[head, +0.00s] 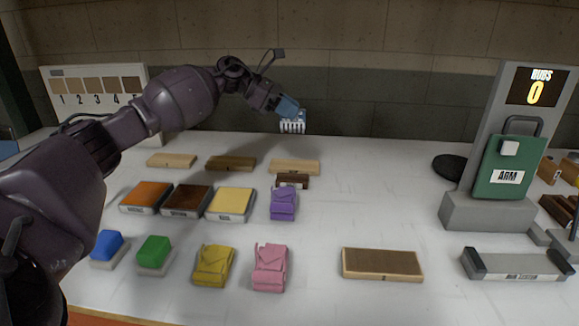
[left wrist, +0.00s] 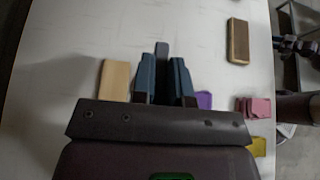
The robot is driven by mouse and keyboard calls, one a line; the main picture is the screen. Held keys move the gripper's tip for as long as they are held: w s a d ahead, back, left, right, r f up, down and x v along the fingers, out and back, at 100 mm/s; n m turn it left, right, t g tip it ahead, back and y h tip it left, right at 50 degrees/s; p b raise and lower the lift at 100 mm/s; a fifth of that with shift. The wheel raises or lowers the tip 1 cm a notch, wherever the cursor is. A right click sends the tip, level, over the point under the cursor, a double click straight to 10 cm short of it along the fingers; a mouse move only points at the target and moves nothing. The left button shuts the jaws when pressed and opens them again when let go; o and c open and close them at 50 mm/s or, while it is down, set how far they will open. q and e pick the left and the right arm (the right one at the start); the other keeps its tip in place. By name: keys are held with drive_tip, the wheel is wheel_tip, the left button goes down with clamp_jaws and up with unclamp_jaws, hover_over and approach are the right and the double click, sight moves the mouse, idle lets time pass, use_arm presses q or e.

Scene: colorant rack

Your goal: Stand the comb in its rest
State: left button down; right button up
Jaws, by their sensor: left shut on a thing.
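My left gripper (head: 287,106) is shut on the comb (head: 292,126) and holds it above the back of the white table. The comb's pale teeth point down in the head view. In the left wrist view a dark bar, which looks like the comb (left wrist: 162,66), shows between the blue fingers. A small dark brown block (head: 292,180), which may be the rest, stands behind the purple folded piece (head: 284,203) and is partly hidden by it. The comb is apart from this block. My right gripper is not in view.
Wooden boards (head: 295,166) lie along the back, with orange, brown and yellow pads (head: 231,204) in front. Blue and green blocks and folded yellow and pink pieces (head: 270,268) are at the front.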

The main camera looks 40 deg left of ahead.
use_arm(q)
wheel_tip(320, 180, down, 15)
drive_tip(key=shift+r+b, duration=0.1)
drive_tip(key=shift+b, duration=0.35)
drive_tip(key=shift+f, duration=0.2)
drive_tip(key=c, duration=1.5)
unclamp_jaws()
drive_tip(key=o, duration=0.4)
drive_tip(key=shift+r, duration=0.3)
drive_tip(key=v, duration=1.2)
drive_tip(key=shift+s+f, duration=0.1)
drive_tip(key=shift+f, duration=0.1)
